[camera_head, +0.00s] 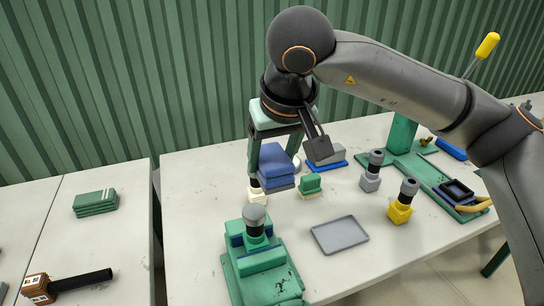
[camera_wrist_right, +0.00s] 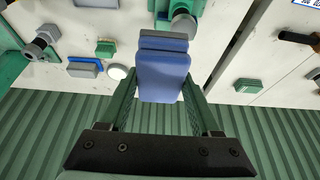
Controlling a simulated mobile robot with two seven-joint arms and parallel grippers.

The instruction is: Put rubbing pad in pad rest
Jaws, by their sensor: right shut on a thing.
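My right gripper (camera_head: 273,158) comes down from above and is shut on a blue block with a grey lower layer (camera_head: 276,168), which looks like the rubbing pad. In the right wrist view the blue pad (camera_wrist_right: 164,75) sits between the two green fingers. It looks held above the table, but the gap below it is hard to judge. My left gripper is not in view.
A green brush (camera_head: 310,185) stands close right of the pad. A green machine (camera_head: 262,262) is in front. Grey (camera_head: 371,172) and yellow (camera_head: 401,205) knobbed pieces stand right. A green stack (camera_head: 95,202) and a dark-handled tool (camera_head: 66,285) lie on the left table.

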